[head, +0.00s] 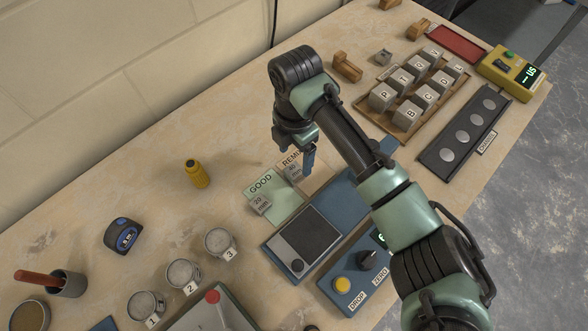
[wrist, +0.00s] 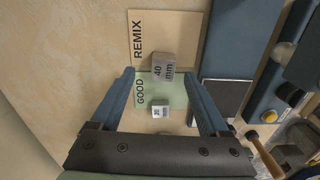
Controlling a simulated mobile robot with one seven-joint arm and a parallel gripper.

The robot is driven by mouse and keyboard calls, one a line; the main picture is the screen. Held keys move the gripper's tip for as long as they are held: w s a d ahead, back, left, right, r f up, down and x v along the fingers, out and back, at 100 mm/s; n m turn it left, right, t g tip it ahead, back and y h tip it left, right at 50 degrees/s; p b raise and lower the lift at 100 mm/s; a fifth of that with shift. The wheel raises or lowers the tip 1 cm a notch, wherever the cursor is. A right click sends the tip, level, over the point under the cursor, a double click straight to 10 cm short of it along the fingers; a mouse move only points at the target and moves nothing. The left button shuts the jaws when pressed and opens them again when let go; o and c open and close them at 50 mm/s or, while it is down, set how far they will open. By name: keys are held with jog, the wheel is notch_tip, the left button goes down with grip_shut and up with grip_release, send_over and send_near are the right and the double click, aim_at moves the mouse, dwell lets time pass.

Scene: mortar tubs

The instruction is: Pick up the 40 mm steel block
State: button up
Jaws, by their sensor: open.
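In the wrist view the block (wrist: 163,68) shows between the fingertips, at the border of the REMIX card (wrist: 180,30) and the green GOOD card (wrist: 178,95). My gripper (head: 308,163) is open and empty above the table beside the block in the head view; its two blue fingers also show in the wrist view (wrist: 160,73). The fingers partly hide the REMIX card in the head view. I cannot tell the exact height above the block.
A smaller 20 mm block (head: 261,205) sits on the GOOD card. A scale (head: 305,240) and a control box (head: 355,275) stand nearby. A tray of lettered cubes (head: 402,118) lies at the upper right. A yellow bottle (head: 197,174) stands left; bare table surrounds it.

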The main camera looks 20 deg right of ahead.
aim_at(295, 169)
jog(key=f, duration=0.3)
jog(key=f+p, duration=0.1)
jog(key=shift+s+a+f, duration=0.2)
jog(key=shift+s+f, duration=0.15)
jog(key=shift+s, duration=0.05)
jog(key=shift+f, duration=0.45)
grip_shut()
jog(key=shift+w, duration=0.1)
